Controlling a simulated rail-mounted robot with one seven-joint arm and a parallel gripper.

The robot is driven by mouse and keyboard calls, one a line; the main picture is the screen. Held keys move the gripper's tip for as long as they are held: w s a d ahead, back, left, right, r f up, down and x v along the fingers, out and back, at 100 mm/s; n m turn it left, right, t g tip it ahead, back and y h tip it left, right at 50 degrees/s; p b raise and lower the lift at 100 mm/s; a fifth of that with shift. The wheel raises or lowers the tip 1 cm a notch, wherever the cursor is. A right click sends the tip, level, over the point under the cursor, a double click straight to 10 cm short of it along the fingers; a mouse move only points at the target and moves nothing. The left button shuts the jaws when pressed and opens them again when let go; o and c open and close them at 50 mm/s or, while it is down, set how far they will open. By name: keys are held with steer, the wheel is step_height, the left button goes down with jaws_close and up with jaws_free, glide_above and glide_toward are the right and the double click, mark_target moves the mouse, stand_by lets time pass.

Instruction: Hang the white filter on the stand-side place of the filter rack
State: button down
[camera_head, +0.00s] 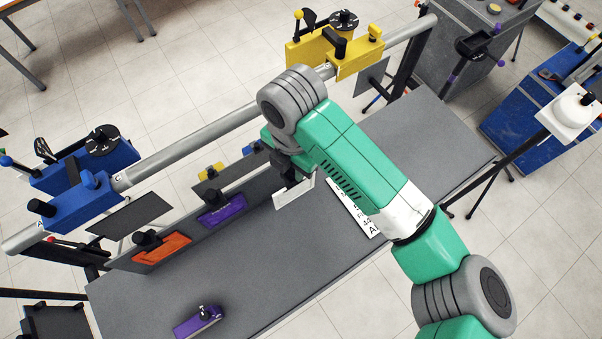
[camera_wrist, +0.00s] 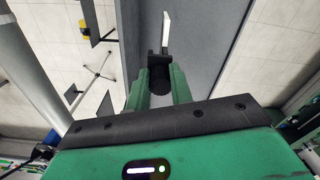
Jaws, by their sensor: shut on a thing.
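The white filter (camera_head: 294,191) is a thin white plate with a black knob, near the right end of the grey filter rack (camera_head: 262,190) on the table. My gripper (camera_head: 286,163) is above it, partly hidden by my arm in the head view. In the wrist view my two green fingers (camera_wrist: 160,82) are shut on the filter's black knob. The white plate (camera_wrist: 162,35) shows there nearly edge-on beyond the knob. I cannot tell whether the plate touches the rack. An orange filter (camera_head: 162,248) and a purple filter (camera_head: 222,209) hang on the rack's near face.
Yellow and blue filters (camera_head: 211,171) show behind the rack. A second purple piece (camera_head: 198,321) lies at the table's front left. A lettered white strip (camera_head: 353,208) lies right of the rack. A rail (camera_head: 200,135) with blue and yellow devices runs behind. The table's middle (camera_head: 270,260) is clear.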

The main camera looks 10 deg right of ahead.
steer(key=w, duration=0.1)
steer(key=w+a+b, duration=0.1)
steer(key=w, duration=0.1)
steer(key=w+a, duration=0.1)
steer(key=shift+w+a+f+b, duration=0.15)
steer(key=shift+w+f+b, duration=0.15)
steer(key=shift+b, duration=0.1)
steer(key=shift+f, duration=0.45)
steer(key=c, duration=1.2)
jaws_free()
steer(key=shift+o, duration=0.2)
step_height(320, 180, up, 8)
steer(key=b, duration=0.1)
